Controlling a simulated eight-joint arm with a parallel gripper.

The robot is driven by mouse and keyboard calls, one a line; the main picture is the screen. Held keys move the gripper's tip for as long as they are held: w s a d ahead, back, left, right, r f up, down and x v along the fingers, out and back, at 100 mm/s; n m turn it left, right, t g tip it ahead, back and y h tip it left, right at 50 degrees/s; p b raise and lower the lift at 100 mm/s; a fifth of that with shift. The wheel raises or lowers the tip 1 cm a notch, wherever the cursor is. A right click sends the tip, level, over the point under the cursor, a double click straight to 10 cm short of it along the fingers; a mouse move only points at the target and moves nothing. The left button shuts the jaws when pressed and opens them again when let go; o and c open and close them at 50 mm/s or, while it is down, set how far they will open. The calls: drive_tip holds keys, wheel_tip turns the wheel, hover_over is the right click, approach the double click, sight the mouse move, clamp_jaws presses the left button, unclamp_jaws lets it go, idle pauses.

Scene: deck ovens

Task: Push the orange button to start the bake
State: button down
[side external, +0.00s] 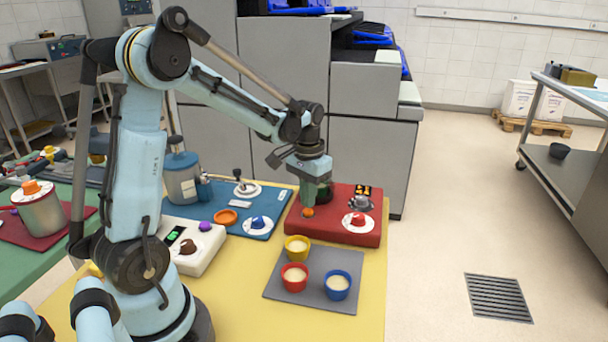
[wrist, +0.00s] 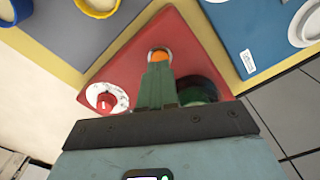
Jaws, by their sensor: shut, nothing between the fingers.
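The orange button (side external: 308,211) is on the near left part of the red control box (side external: 355,234), which stands on the yellow table. In the wrist view the orange button (wrist: 159,56) shows just beyond the tips of my gripper (wrist: 158,72). My gripper is shut and empty, pointing down over the red box (side external: 312,190). Its fingertips are very close to the button; I cannot tell if they touch it. A red knob on a white dial (side external: 358,220) sits on the same box, right of the button in the side view.
A grey mat (side external: 270,291) with yellow, red and blue cups lies in front of the red box. A blue panel (side external: 262,230) with an orange ring and blue knob is to its left. A white box (side external: 193,262) with a purple button stands nearer my base.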

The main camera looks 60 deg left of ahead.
drive_tip(key=shift+f, duration=0.85)
idle(0.4)
drive_tip(key=shift+r, duration=3.5)
drive_tip(key=shift+d+r, duration=0.1)
drive_tip(key=shift+d, duration=0.05)
drive_tip(key=s+d+r+m+t, duration=0.1)
drive_tip(key=s+d+t, duration=0.2)
drive_tip(key=d, duration=0.4)
drive_tip(key=s+d+m+t, duration=0.2)
drive_tip(key=s+d+t, duration=0.2)
drive_tip(key=d, duration=0.3)
drive_tip(key=shift+s+d+r, duration=0.15)
drive_tip(key=shift+s+r, duration=0.2)
